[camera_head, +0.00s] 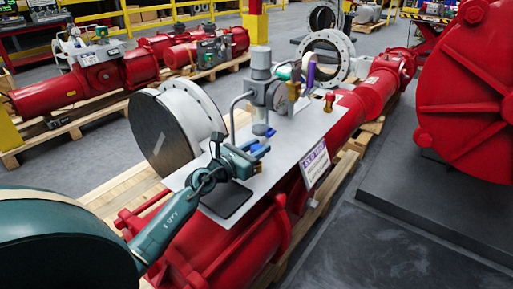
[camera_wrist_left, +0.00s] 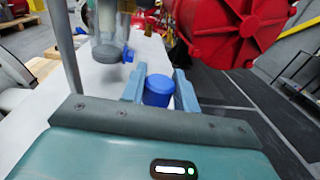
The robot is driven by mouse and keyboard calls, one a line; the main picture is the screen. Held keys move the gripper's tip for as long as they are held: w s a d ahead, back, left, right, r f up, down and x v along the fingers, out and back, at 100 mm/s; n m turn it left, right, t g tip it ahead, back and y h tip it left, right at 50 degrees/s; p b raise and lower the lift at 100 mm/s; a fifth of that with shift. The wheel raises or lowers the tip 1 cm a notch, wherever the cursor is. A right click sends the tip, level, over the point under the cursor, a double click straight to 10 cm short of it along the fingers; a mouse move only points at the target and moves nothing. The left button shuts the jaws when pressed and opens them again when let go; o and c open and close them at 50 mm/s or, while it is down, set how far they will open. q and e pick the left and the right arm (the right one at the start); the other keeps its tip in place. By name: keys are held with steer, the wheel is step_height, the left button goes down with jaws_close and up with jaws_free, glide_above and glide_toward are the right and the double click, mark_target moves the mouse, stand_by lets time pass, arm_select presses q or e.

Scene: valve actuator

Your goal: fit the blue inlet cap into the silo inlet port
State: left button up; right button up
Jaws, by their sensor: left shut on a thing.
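My left gripper (camera_head: 256,148) is over the grey plate, just in front of the silo's foot. Its light-blue fingers are shut on the blue inlet cap (camera_wrist_left: 158,91), which shows best between the fingertips (camera_wrist_left: 160,86) in the left wrist view. In the head view the cap is hard to tell apart from the fingers. The silo, a clear cylinder (camera_wrist_left: 106,45) with a grey top (camera_head: 261,72), stands ahead and to the left in the wrist view. A small blue fitting (camera_wrist_left: 128,55) sits low on its side; I cannot tell whether it is the inlet port. The cap is apart from the silo.
A bent grey pipe (camera_head: 233,115) stands beside the silo, with a gauge (camera_head: 281,96) on its other side. A white sign (camera_head: 315,164) stands at the plate's right edge. A large round flange (camera_head: 165,130) is to the left. Red actuator bodies lie below the plate (camera_head: 290,150).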

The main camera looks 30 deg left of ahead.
stand_by(0.4)
arm_select(q)
steer(key=shift+f+b, duration=1.05)
steer(key=shift+f, duration=0.2)
steer(key=o, duration=1)
steer(key=shift+f, duration=0.1)
